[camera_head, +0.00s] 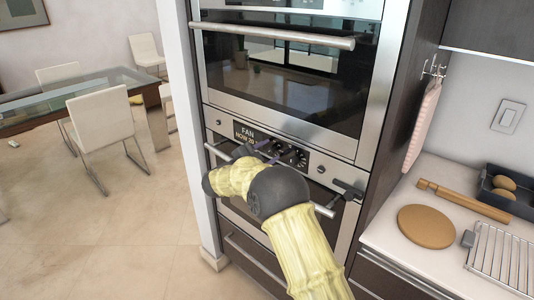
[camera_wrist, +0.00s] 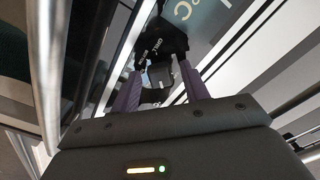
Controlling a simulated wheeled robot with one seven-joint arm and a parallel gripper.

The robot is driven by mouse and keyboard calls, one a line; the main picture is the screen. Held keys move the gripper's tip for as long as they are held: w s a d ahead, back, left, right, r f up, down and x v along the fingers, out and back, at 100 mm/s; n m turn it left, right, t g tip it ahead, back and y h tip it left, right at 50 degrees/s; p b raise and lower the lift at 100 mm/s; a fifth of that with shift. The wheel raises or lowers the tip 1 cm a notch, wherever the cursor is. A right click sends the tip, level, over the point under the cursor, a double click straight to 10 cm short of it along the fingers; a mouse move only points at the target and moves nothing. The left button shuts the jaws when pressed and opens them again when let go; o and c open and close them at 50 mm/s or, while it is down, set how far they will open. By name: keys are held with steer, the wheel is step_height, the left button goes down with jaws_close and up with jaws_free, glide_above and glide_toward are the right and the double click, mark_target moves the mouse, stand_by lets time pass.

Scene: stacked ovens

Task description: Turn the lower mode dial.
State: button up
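The lower oven's control panel (camera_head: 243,133) carries a display reading "FAN" and black dials (camera_head: 300,158) to its right. My gripper (camera_head: 268,151) is at this panel, with its purple fingers just right of the display. My forearm and wrist hide the panel's lower part. In the wrist view, a black dial with white lettering (camera_wrist: 163,42) lies ahead between the fingertips of my gripper (camera_wrist: 160,72). The fingers stand apart, one on each side of the dial. I cannot tell whether they touch it.
The lower oven's bar handle (camera_head: 324,211) runs just below the panel, close to my wrist. The upper oven (camera_head: 285,80) is above. A counter on the right holds a round board (camera_head: 427,226), a rolling pin (camera_head: 465,200) and a wire rack (camera_head: 501,257).

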steer(key=b+v, duration=0.2)
steer(key=v, duration=1.5)
steer(key=shift+a, duration=0.1)
